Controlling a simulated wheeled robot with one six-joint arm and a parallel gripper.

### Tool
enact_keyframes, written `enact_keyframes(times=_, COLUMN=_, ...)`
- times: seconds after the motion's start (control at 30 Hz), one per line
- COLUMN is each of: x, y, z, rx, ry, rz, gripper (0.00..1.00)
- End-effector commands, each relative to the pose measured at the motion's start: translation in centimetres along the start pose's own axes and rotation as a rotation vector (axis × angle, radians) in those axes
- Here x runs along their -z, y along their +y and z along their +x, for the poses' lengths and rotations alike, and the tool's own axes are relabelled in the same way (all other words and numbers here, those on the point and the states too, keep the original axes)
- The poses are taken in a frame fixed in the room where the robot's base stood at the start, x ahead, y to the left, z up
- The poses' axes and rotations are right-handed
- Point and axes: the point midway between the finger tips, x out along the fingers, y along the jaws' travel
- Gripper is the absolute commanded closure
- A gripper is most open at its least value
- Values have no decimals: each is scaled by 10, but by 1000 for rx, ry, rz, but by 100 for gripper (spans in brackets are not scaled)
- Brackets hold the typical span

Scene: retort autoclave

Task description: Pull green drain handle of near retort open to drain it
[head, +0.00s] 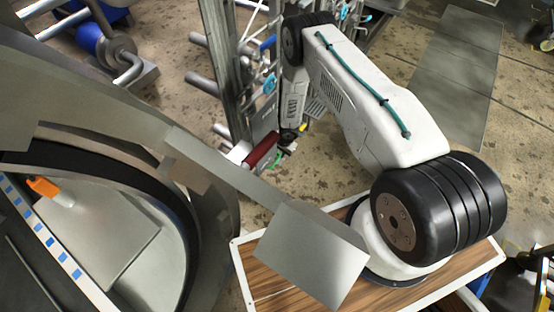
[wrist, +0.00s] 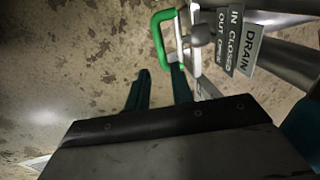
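The green drain handle (wrist: 157,38) is a bent loop at the top middle of the wrist view, fixed to a pale metal stem. A small green part shows low behind the machine frame in the head view, but I cannot tell whether it is the handle. My gripper (wrist: 160,70) has two teal fingers standing apart, with bare floor showing between them. The lower end of the loop is close to the right fingertip in the picture. I cannot tell whether they touch. The fingers are not closed around the handle.
A DRAIN sign (wrist: 250,42) and an IN CLOSED / OUT OPEN sign (wrist: 233,38) hang beside the handle, near grey pipes (wrist: 283,65). The open retort (head: 185,240) fills the left of the head view. Steel framework (head: 228,75) stands close to my arm.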

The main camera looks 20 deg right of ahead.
Motion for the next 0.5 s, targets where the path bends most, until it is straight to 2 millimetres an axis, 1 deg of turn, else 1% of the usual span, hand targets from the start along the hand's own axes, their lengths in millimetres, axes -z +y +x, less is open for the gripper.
enact_keyframes(times=0.17, x=-2, y=0, z=20, rx=6, ry=-5, rz=9, gripper=77)
enact_keyframes(times=0.37, x=-2, y=1, z=55, rx=4, ry=-5, rz=7, gripper=77)
enact_keyframes(times=0.5, x=-1, y=-1, z=68, rx=5, ry=-4, rz=8, gripper=77)
